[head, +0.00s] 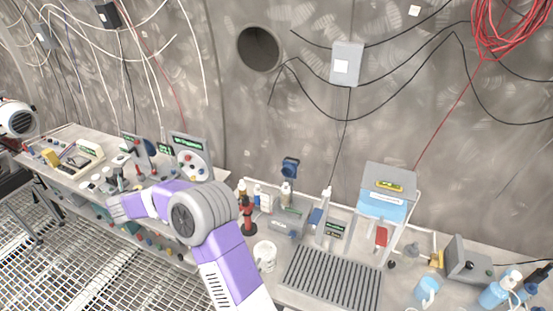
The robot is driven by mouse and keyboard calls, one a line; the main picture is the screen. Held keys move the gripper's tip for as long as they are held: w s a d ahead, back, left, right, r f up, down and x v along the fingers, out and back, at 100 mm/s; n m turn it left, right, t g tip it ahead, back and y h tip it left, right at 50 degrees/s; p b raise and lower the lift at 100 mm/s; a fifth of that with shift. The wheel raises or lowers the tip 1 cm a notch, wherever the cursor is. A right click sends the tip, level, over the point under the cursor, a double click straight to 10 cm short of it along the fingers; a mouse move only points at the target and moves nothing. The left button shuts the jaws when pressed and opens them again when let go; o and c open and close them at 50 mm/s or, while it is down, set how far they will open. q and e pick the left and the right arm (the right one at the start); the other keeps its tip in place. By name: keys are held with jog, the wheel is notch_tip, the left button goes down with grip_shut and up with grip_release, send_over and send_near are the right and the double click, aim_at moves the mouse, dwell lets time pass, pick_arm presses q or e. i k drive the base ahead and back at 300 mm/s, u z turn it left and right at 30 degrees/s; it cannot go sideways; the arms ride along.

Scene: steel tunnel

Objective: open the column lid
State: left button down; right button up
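A grey and white box-shaped unit (386,192) with a light blue front panel and a small yellow-green label stands on the bench right of the middle. I cannot tell whether its top is the column lid; no part is clearly marked as one. My purple and white arm, which looks like the left, comes up from the bottom edge and bends to the left over the bench. Its far end is left of the box and well apart from it. Its fingers cannot be made out among the small bench items. My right gripper is not in view.
Bottles and small devices crowd the bench. A grey panel with round knobs (190,157) stands behind my arm. Cables hang on the wall.

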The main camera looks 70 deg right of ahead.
aim_at(289, 169)
jog(key=z, duration=0.25)
jog(key=i, duration=1.85)
jog(key=z, duration=0.9)
jog(key=i, duration=1.7)
jog(key=z, duration=1.95)
jog(key=i, duration=0.7)
jog(key=z, duration=0.6)
